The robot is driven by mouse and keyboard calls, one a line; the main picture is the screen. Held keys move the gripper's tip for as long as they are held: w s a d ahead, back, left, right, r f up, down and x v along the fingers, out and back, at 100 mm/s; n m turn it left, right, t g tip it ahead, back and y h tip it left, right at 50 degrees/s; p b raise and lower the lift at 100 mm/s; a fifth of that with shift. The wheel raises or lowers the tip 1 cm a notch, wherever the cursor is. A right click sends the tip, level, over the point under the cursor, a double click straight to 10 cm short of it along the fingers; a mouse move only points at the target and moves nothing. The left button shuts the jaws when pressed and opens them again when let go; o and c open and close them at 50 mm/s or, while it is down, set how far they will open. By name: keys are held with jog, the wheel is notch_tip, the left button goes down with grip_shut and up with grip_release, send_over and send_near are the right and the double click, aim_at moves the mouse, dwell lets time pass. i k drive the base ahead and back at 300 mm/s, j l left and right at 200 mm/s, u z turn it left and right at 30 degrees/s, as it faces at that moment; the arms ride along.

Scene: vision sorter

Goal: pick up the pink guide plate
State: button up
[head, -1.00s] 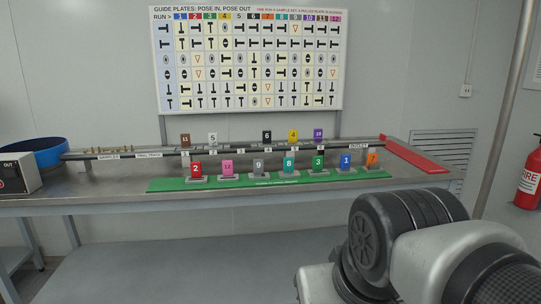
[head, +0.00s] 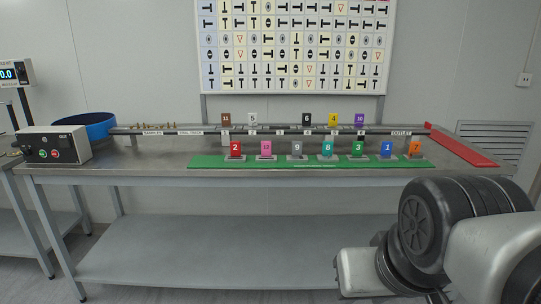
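The pink guide plate (head: 266,148), which looks marked 12, stands upright in a small grey holder on the green strip (head: 209,161) along the front of the steel bench. It is between the red plate 2 (head: 235,148) on its left and the grey plate 9 (head: 297,148) on its right. Nothing touches it from my side. Part of my arm shows at the lower right, well in front of the bench and apart from the plate. My gripper's fingers are not in view.
Teal, green, blue and orange plates stand further right on the strip. Behind runs a track (head: 400,131) with several more upright plates. A control box (head: 56,146) and blue bowl (head: 88,125) are at left, a red chute (head: 462,148) at right. The lower shelf (head: 200,250) is bare.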

aim_at(265, 157)
jog(key=i+j, duration=0.2)
jog(key=i, duration=0.3)
jog(key=i+j, duration=0.25)
jog(key=i, duration=0.25)
